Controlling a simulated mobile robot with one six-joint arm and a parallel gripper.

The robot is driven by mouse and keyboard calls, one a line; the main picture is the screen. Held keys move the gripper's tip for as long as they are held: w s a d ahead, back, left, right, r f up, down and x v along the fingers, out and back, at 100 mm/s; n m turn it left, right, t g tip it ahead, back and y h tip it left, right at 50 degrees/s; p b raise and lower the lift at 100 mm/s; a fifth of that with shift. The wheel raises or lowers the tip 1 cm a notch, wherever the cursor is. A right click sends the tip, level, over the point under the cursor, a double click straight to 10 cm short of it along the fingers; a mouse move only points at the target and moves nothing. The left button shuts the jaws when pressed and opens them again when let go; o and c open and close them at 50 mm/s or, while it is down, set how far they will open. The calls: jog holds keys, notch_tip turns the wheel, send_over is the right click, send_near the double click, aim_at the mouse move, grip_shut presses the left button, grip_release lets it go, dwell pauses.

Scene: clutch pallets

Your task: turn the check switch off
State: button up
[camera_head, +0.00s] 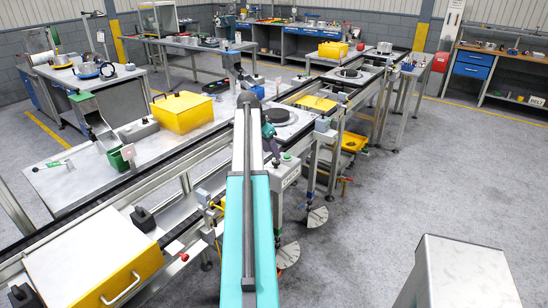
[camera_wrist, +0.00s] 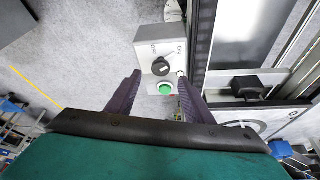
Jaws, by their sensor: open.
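The check switch is a black rotary knob (camera_wrist: 160,66) on a light grey box (camera_wrist: 149,40) in the wrist view. The box has OFF and ON lettering above the knob, OFF to the left and ON to the right. A green button (camera_wrist: 165,89) sits below the knob. Which mark the knob points at is too small to tell. My gripper (camera_wrist: 159,74) is open, with its purple fingers on either side of the knob in the picture and nothing between them. I cannot tell the gap to the knob. In the head view my gripper (camera_head: 270,144) is above the grey box (camera_head: 285,174).
A conveyor line (camera_head: 190,205) runs diagonally beside the box, carrying pallets and a white case with a yellow side (camera_head: 95,270). A yellow box (camera_head: 183,112) stands on the bench behind. A dark rail (camera_wrist: 201,45) lies right of the switch. Grey floor is open at right.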

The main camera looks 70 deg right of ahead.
aim_at(274, 162)
jog(key=shift+p+x, duration=0.7)
jog(key=shift+x, duration=2.15)
